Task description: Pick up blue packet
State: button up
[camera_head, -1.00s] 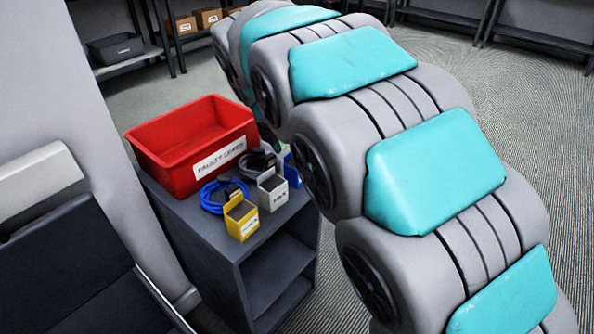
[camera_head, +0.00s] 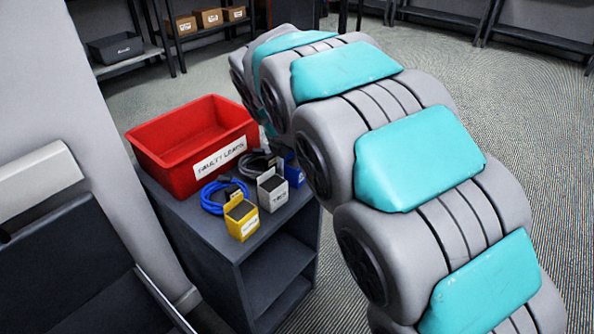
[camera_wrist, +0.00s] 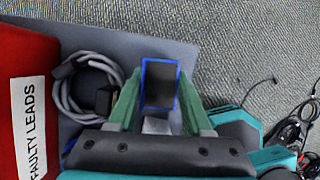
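The blue packet (camera_wrist: 161,84) is a small blue-edged box with a dark open top, seen from above in the wrist view. In the head view a part of it (camera_head: 291,172) shows at the right edge of the grey cabinet top, the rest behind my arm. In the wrist view my gripper (camera_wrist: 161,80) has its two green fingers apart, one on each side of the blue packet. I see no clear grip on it; any contact is hard to tell. In the head view my arm hides the gripper.
The red FAULTY LEADS bin (camera_head: 178,165) stands left on the cabinet (camera_head: 205,240). A white packet (camera_head: 272,190), a yellow packet (camera_head: 241,217), a blue cable (camera_head: 217,196) and a grey cable (camera_wrist: 75,88) lie near. Dark cables (camera_wrist: 290,130) show at the right in the wrist view.

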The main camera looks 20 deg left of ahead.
grip_shut()
